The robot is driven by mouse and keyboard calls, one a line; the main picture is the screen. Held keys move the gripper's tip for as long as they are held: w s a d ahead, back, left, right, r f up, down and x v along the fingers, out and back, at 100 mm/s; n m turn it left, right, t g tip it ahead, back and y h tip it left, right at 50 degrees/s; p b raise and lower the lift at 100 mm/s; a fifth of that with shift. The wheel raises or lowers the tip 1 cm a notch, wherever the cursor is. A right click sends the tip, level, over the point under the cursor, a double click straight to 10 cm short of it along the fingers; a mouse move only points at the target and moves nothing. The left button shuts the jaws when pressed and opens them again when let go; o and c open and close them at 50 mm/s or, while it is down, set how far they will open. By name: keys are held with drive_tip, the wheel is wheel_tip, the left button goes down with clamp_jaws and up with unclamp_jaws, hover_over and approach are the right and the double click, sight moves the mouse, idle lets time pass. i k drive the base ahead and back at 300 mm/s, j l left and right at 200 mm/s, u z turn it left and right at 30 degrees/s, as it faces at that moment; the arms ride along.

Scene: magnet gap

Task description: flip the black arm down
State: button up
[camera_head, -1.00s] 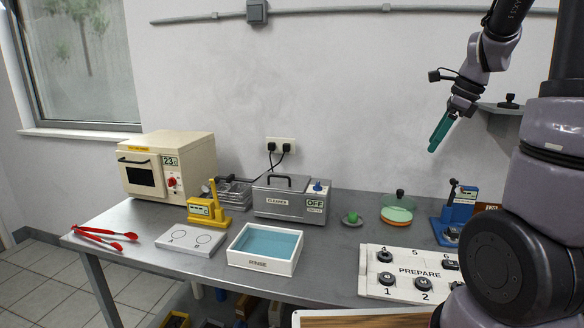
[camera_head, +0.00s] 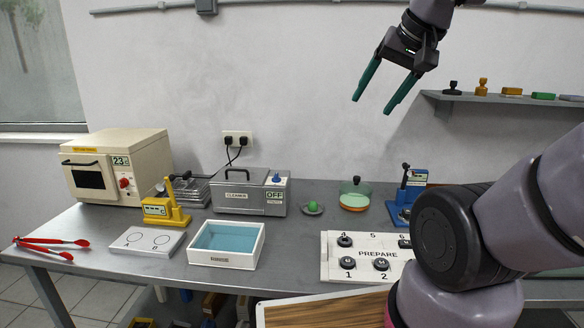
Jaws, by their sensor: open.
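A blue device (camera_head: 399,214) stands at the back right of the bench. A black arm (camera_head: 405,177) rises upright from it, with a dark knob on top. My gripper (camera_head: 373,104) has two teal fingers, spread apart and empty. It hangs in the air in front of the wall, above and left of the blue device in the picture, not touching anything. My arm covers part of the bench just right of the blue device. A yellow device (camera_head: 160,209) with a similar raised lever (camera_head: 169,188) stands at the left.
A white PREPARE board (camera_head: 335,262) with several black pucks lies in front of the blue device. A green-and-orange dish (camera_head: 354,199), a grey cleaner box (camera_head: 238,194) and a rinse tray (camera_head: 222,260) stand left of it. A wall shelf (camera_head: 470,97) holds small items.

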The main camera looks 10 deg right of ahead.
sight(409, 173)
drive_tip(key=z, duration=0.85)
